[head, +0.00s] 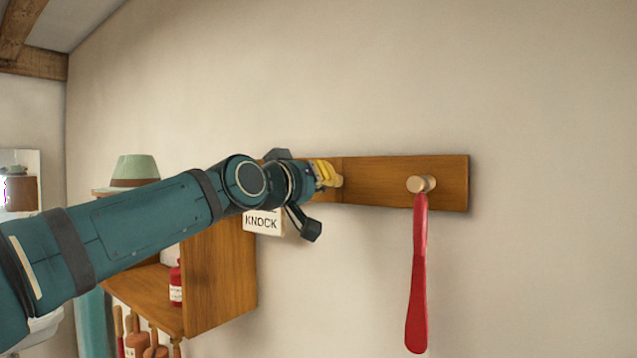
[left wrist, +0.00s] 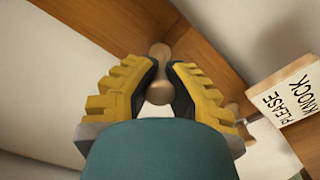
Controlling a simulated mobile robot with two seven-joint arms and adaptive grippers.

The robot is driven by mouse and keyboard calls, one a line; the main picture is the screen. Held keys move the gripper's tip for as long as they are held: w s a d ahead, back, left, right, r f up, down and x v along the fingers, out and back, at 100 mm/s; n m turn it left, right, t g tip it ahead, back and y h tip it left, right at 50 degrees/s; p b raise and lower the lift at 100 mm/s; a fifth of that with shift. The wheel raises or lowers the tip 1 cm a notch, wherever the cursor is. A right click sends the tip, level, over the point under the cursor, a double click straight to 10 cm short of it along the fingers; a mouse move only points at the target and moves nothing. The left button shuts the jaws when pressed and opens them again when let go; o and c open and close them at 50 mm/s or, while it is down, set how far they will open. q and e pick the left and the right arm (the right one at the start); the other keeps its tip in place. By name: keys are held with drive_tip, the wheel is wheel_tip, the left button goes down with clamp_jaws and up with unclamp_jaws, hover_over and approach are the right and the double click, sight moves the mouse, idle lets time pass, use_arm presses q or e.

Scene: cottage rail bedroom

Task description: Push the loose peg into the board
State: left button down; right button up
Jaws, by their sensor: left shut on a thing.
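The wooden board (head: 380,183) is a long rail on the wall; it also runs diagonally across the left wrist view (left wrist: 197,52). My left gripper (head: 330,176) is at the board, left of its right-hand peg. In the left wrist view its yellow fingers (left wrist: 165,80) are shut on a pale wooden peg (left wrist: 160,92), whose rounded end faces the camera. The peg's far part lies against or close to the board; I cannot tell how deep it sits. In the head view the gripper hides this peg. My right gripper is not in view.
A red shoehorn (head: 417,290) hangs from the board's right peg (head: 421,184). A "PLEASE KNOCK" sign (head: 262,222) hangs under my left wrist. A wooden shelf (head: 218,280) with a red bottle (head: 176,285) and a green hat (head: 135,170) stand left. The wall right is clear.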

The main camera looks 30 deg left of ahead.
use_arm(q)
drive_tip(key=shift+w, duration=0.3)
drive_tip(key=c, duration=1)
unclamp_jaws()
drive_tip(key=shift+c, duration=0.2)
drive_tip(key=shift+s, duration=0.1)
drive_tip(key=s, duration=1.1)
drive_tip(key=shift+s+a, duration=0.4)
drive_tip(key=shift+a, duration=0.05)
